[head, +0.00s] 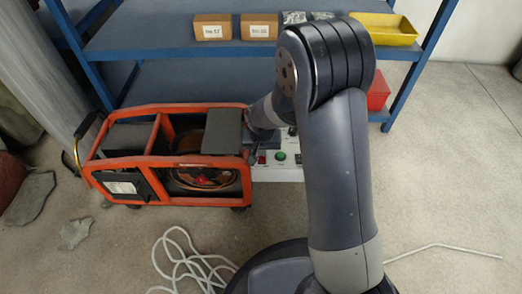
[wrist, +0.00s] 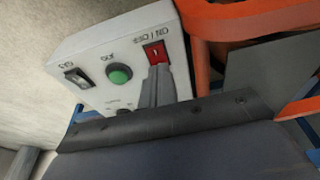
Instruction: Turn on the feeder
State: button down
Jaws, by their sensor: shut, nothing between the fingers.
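The feeder is an orange-framed unit (head: 150,163) with a wire spool inside, left of centre in the head view. A white control box (head: 290,174) stands at its right side. In the wrist view the box face (wrist: 97,50) shows a red rocker switch (wrist: 155,53) labelled ON / OFF, a green button (wrist: 119,74) labelled JOG and a black switch (wrist: 78,78) labelled GAS. My gripper (wrist: 157,70) is shut and empty, its fingertips at the edge of the red switch. I cannot tell whether they touch it. In the head view my arm partly hides the box.
The orange frame (wrist: 200,45) is close beside the red switch. A blue shelf (head: 165,45) behind holds brown boxes (head: 212,27) and a yellow bin (head: 382,29); a red bin (head: 378,92) sits lower. A pale hose (head: 180,255) lies coiled on the floor. The right floor is mostly clear.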

jog(key=s+p+v, duration=0.2)
jog(key=p+v, duration=0.3)
jog(key=v, duration=0.7)
jog(key=shift+s, duration=0.15)
